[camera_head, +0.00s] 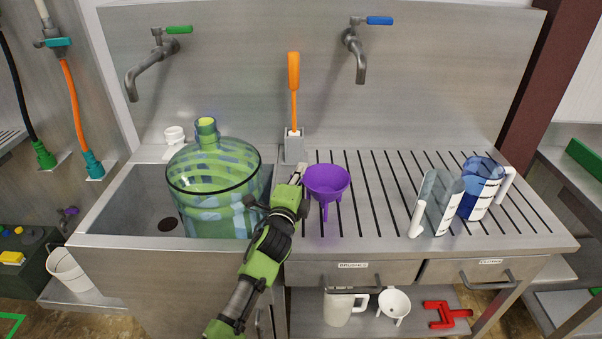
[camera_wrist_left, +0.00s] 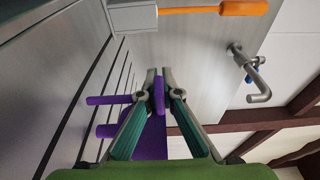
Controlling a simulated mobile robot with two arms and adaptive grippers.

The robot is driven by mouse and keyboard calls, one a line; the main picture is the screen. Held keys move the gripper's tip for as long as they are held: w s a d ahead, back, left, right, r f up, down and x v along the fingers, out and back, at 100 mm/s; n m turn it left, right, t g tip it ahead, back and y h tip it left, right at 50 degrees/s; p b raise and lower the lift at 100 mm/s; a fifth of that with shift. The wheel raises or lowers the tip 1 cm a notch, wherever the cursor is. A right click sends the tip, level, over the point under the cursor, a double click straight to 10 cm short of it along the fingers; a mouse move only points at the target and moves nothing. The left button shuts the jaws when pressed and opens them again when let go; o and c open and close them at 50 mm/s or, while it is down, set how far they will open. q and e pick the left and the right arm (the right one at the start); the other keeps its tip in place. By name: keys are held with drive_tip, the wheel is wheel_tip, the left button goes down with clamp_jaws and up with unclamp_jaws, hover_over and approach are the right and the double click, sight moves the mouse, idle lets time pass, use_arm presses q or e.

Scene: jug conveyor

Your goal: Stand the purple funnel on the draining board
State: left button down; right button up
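The purple funnel (camera_head: 326,180) is over the left part of the slotted draining board (camera_head: 384,239), mouth up and spout down. I cannot tell whether the spout touches the board. My left gripper (camera_head: 298,174) is at the funnel's left side. In the left wrist view the fingers of my left gripper (camera_wrist_left: 160,78) are closed on a purple part of the funnel (camera_wrist_left: 150,140), and the spout points towards the board. My right gripper is in neither view.
A large green jug (camera_head: 213,180) stands in the sink at left. An orange-handled brush (camera_head: 293,85) stands in a grey holder behind the funnel. A clear jug (camera_head: 437,200) and a blue jug (camera_head: 480,188) occupy the board's right side. The slats between are clear.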

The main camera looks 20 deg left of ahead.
use_arm(q)
drive_tip(key=shift+f, duration=0.25)
drive_tip(key=shift+f, duration=0.15)
drive_tip(key=c, duration=2.2)
unclamp_jaws()
drive_tip(key=shift+c, duration=0.2)
drive_tip(key=s+b, duration=0.1)
drive_tip(key=s, duration=1.1)
drive_tip(key=shift+d+r, duration=0.25)
drive_tip(key=shift+d, duration=0.05)
